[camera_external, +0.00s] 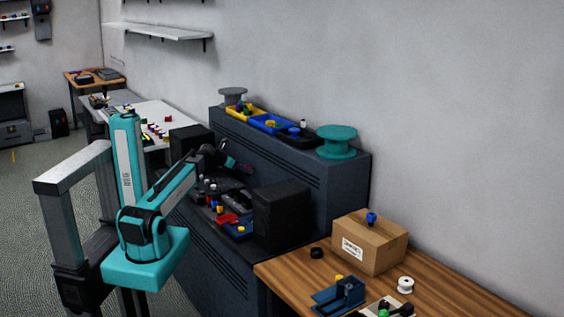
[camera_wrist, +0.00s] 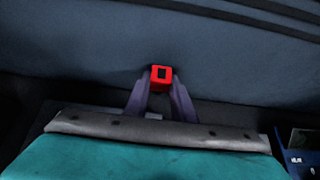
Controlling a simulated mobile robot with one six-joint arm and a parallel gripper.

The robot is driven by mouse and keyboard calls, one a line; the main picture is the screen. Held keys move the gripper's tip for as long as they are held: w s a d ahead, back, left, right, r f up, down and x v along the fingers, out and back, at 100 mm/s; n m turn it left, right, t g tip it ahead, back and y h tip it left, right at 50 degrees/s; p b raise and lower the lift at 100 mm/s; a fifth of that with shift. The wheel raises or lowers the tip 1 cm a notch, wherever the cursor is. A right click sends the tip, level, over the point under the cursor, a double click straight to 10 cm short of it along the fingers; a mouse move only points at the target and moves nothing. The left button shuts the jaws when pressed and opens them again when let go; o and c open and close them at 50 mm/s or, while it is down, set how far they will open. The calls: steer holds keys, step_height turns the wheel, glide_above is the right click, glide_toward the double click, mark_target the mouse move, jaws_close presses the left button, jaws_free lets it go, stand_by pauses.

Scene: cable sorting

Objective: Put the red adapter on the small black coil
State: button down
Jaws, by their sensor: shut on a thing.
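The red adapter (camera_wrist: 161,72), a small block with a dark square opening, sits between my fingertips in the wrist view. My gripper (camera_wrist: 161,88) is shut on it, in front of a dark blue-grey panel. In the external view my gripper (camera_external: 228,161) is above the cluttered dark bench, close to the front of the raised cabinet; the adapter is too small to make out there. A small black ring (camera_external: 316,253), which looks like the small black coil, lies on the wooden table left of the cardboard box, well to the right of my gripper.
A black box (camera_external: 282,215) stands between my gripper and the wooden table (camera_external: 440,291). The cardboard box (camera_external: 370,241) has a blue piece on top. A white spool (camera_external: 405,284) and blue holder (camera_external: 338,296) are nearby. A teal spool (camera_external: 337,142) and bins top the cabinet (camera_external: 300,160).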

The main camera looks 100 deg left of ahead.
steer(key=s+d+r+b, duration=0.4)
steer(key=s+d+b, duration=0.9)
steer(key=b, duration=0.3)
steer(key=shift+s+d+b, duration=0.4)
steer(key=shift+d, duration=0.05)
stand_by(0.8)
stand_by(0.7)
step_height(320, 180, up, 11)
steer(key=p, duration=1.1)
stand_by(0.4)
step_height(320, 180, down, 15)
steer(key=w+d+b, duration=0.2)
steer(key=b, duration=1.6)
steer(key=shift+f+b, duration=0.2)
steer(key=shift+b, duration=0.15)
